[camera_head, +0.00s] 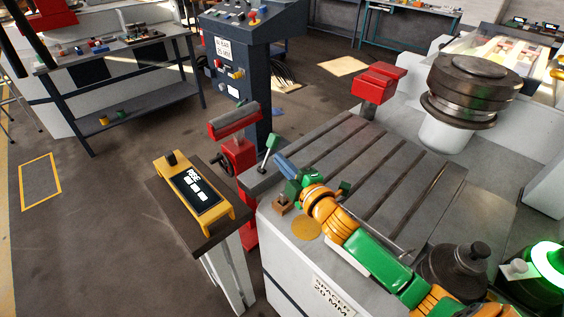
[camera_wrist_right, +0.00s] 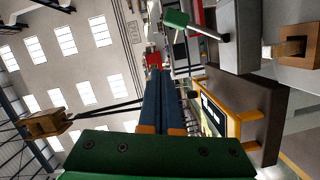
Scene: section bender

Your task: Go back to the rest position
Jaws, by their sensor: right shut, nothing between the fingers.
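My right arm, green and orange, reaches in from the lower right in the head view. Its gripper (camera_head: 281,162) has blue fingers, shut and empty, above the near left corner of the grey slotted machine table (camera_head: 345,165). In the right wrist view the shut blue fingers (camera_wrist_right: 158,78) extend up from the green palm. A lever with a green knob (camera_head: 272,142) stands just left of the fingertips; the knob also shows in the right wrist view (camera_wrist_right: 177,18). I cannot tell the gap between them. My left gripper is not in view.
A yellow-framed display (camera_head: 196,190) sits on a dark pedestal to the left. A red vise-like part (camera_head: 236,122) and a dark control console (camera_head: 228,70) stand behind. Dark rollers (camera_head: 470,85) rise at the right. A workbench (camera_head: 125,42) is far left; floor between is open.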

